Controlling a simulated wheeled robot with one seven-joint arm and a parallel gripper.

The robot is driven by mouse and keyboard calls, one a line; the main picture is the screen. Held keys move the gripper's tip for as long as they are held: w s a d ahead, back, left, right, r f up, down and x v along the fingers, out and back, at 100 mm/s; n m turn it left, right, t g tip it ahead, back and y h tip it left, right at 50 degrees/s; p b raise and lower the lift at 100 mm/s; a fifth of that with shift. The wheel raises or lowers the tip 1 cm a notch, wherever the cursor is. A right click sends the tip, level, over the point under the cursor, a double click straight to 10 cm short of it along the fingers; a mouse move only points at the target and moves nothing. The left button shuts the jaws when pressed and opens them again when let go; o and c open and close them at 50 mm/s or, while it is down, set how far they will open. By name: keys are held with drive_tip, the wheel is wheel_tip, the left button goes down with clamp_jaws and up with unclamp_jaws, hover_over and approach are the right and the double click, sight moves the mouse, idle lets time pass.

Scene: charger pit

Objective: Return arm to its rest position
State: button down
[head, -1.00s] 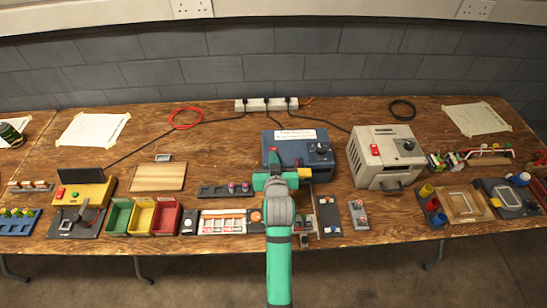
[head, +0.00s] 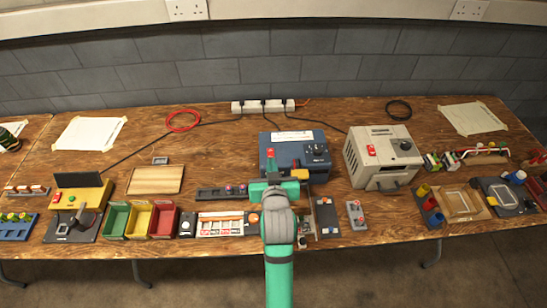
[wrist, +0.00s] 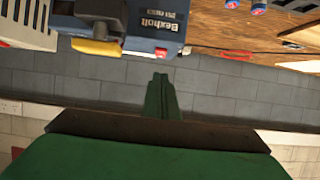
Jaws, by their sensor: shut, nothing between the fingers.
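My green arm (head: 278,265) reaches up from the bottom centre of the head view over the bench front, with the grey wrist joint (head: 278,220) in front of the blue charger box (head: 283,142).
The wooden bench (head: 225,135) is crowded along its front: green, yellow and red bins (head: 165,222), a dark rail (head: 222,192), a small grey switch box (head: 356,214). A beige box (head: 380,150) stands right of the blue one. A power strip (head: 262,106) with cables lies behind.

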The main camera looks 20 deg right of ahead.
drive_tip(key=shift+s+a+r, duration=0.1)
drive_tip(key=shift+s+a, duration=0.05)
drive_tip(key=shift+s, duration=0.7)
drive_tip(key=shift+s+a+r, duration=0.15)
drive_tip(key=shift+s, duration=0.65)
drive_tip(key=shift+s+a+r, duration=0.1)
drive_tip(key=shift+s+a, duration=0.05)
drive_tip(key=shift+s, duration=0.7)
drive_tip(key=s+a+f+n+t+y, duration=0.1)
drive_tip(key=s+a+f, duration=0.4)
drive_tip(key=s, duration=0.2)
drive_tip(key=s+a+f+n+y, duration=0.1)
drive_tip(key=s+a+f, duration=0.3)
drive_tip(key=s+f, duration=0.15)
drive_tip(key=s+a+r+y, duration=0.1)
drive_tip(key=s+a, duration=0.2)
drive_tip(key=s, duration=0.6)
drive_tip(key=s+a+r+n+t, duration=0.1)
drive_tip(key=s+a, duration=0.3)
drive_tip(key=s, duration=0.6)
drive_tip(key=shift+s+r+y, duration=0.15)
drive_tip(key=shift+r+y, duration=0.25)
drive_tip(key=shift+a, duration=0.1)
